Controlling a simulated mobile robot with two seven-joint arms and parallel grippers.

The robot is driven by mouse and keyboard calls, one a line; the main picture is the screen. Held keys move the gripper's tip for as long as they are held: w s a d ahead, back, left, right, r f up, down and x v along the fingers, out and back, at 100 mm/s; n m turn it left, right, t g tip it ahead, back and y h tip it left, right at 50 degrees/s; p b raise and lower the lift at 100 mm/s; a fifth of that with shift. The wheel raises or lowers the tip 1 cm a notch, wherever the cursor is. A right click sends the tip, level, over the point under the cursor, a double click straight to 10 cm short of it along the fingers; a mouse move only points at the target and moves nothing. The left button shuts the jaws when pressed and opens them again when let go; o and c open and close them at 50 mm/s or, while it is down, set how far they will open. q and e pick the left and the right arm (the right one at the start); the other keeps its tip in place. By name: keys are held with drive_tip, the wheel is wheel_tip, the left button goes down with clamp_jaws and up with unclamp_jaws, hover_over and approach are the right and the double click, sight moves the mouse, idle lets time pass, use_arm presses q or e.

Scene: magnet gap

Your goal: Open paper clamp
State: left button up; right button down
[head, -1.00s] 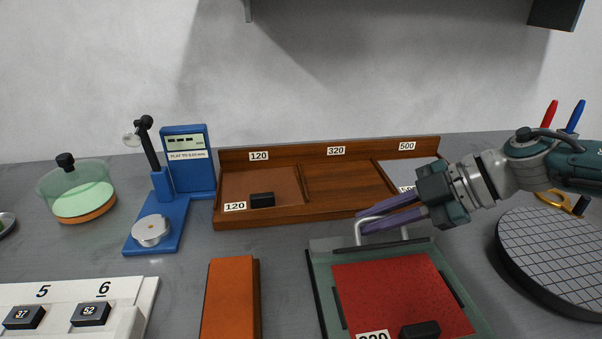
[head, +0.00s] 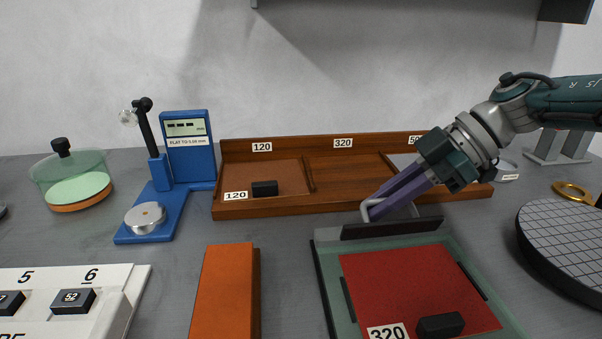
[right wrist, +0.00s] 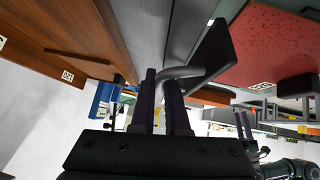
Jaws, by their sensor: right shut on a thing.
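The paper clamp is a dark bar (head: 392,229) with a grey wire handle (head: 369,214), at the back edge of the glass plate (head: 330,270). The bar is tilted up with its dark face showing. A red abrasive sheet (head: 400,285) marked 320 lies on the plate in front of it. My right gripper (head: 374,209) is shut on the handle, its purple fingers reaching down from the upper right. In the right wrist view the handle (right wrist: 183,73) runs between the fingers, and the dark bar (right wrist: 212,58) stands beside the red sheet (right wrist: 275,48).
A black block (head: 440,325) sits on the red sheet. The wooden paper rack (head: 300,205) stands close behind the clamp. An orange block (head: 225,290) is left of the plate, and a round gridded plate (head: 565,240) is to the right.

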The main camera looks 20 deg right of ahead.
drive_tip(key=shift+a, duration=0.1)
drive_tip(key=c, duration=0.9)
unclamp_jaws()
drive_tip(key=p+v, duration=0.2)
drive_tip(key=v, duration=0.6)
drive_tip(key=shift+d+r, duration=0.25)
drive_tip(key=shift+d, duration=0.05)
drive_tip(key=shift+s+d+r, duration=0.2)
drive_tip(key=shift+d+r, duration=0.15)
drive_tip(key=shift+r, duration=0.1)
